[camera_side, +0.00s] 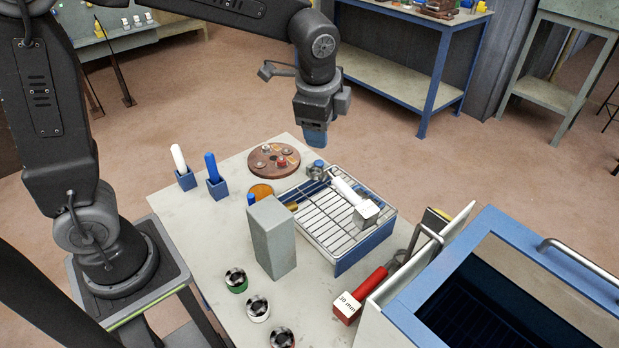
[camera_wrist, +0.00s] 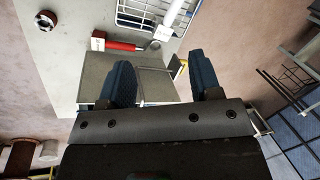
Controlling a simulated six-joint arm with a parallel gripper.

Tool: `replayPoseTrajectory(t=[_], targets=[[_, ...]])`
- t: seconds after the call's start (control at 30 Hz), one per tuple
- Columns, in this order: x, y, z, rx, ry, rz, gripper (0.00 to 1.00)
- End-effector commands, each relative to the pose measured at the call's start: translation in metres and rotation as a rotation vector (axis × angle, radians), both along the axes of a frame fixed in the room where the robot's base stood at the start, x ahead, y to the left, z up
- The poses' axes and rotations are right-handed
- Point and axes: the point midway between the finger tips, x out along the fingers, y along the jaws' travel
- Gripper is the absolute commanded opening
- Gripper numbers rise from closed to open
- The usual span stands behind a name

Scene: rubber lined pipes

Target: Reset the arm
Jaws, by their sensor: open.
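My gripper (camera_side: 314,138) hangs high above the far edge of the table in the side view, clear of everything below it. In the wrist view its two blue fingers (camera_wrist: 164,84) are spread apart with nothing between them. The gripper is open and empty. The rest of my arm reaches over from the left of the side view.
A wire rack tray (camera_side: 325,222), a grey block (camera_side: 271,238), a red-handled tool (camera_side: 360,296) and several rings lie on the table (camera_side: 216,228). A blue open-topped box (camera_side: 440,285) stands at right. A blue workbench (camera_side: 410,45) stands behind; the air around the gripper is free.

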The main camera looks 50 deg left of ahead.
Motion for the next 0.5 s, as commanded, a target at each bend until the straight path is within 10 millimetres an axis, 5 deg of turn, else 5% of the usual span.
replayPoseTrajectory(t=[0.2,0.5], targets=[[-0.076,0.023,0.040,-0.169,-0.138,0.368,0.58],[-0.163,0.037,0.044,-0.402,-0.274,0.800,0.58]])
